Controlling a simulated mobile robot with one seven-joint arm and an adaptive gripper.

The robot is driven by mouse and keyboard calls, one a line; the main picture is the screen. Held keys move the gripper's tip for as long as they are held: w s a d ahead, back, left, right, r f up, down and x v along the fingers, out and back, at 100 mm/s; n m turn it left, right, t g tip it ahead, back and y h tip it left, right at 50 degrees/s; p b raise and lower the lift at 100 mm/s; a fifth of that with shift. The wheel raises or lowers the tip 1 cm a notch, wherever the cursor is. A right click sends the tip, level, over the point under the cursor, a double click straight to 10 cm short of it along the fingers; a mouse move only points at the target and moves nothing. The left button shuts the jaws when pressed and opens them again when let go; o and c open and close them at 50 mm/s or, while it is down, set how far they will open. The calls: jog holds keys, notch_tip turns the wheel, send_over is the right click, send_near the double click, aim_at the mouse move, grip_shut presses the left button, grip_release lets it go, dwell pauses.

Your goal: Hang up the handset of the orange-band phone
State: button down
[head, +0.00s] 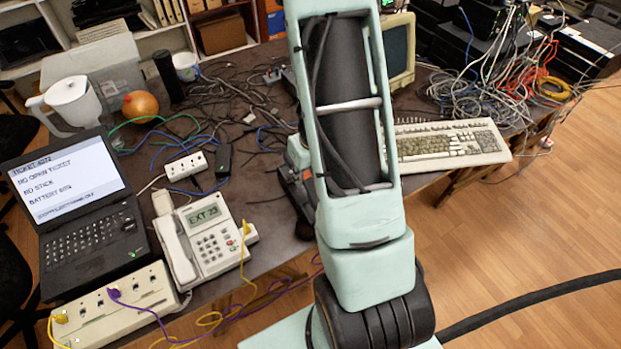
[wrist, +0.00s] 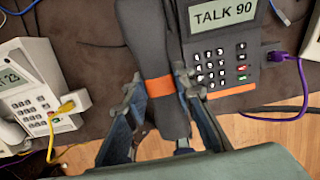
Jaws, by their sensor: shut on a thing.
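The dark grey handset (wrist: 143,40) with its orange band (wrist: 159,87) lies lengthwise in the wrist view. My gripper (wrist: 158,84) is shut on it, one finger on each side at the band. The dark phone base (wrist: 223,45) is just right of the handset. Its display reads "TALK 90", and an orange stripe (wrist: 232,91) runs along its lower edge. The handset covers the base's left side and hides the cradle; I cannot tell whether it touches. In the head view my arm blocks most of this spot.
A white phone (head: 205,243) reading "EXT 23" stands left, its handset down. A laptop (head: 80,220), a power strip (head: 187,165) and a socket box (head: 115,305) are nearby. Loose cables cover the table's back. A keyboard (head: 447,143) lies right of my arm. A purple cable (wrist: 285,57) leaves the base's right side.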

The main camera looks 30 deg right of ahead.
jog(key=shift+w+f, duration=0.1)
jog(key=shift+w, duration=0.05)
jog(key=shift+b+x, duration=1.95)
jog(key=shift+x, duration=0.15)
jog(key=shift+b+x, duration=0.6)
jog(key=shift+x, duration=0.3)
jog(key=c, duration=1.5)
grip_release()
jog(key=shift+c, duration=0.2)
jog(key=v, duration=1.2)
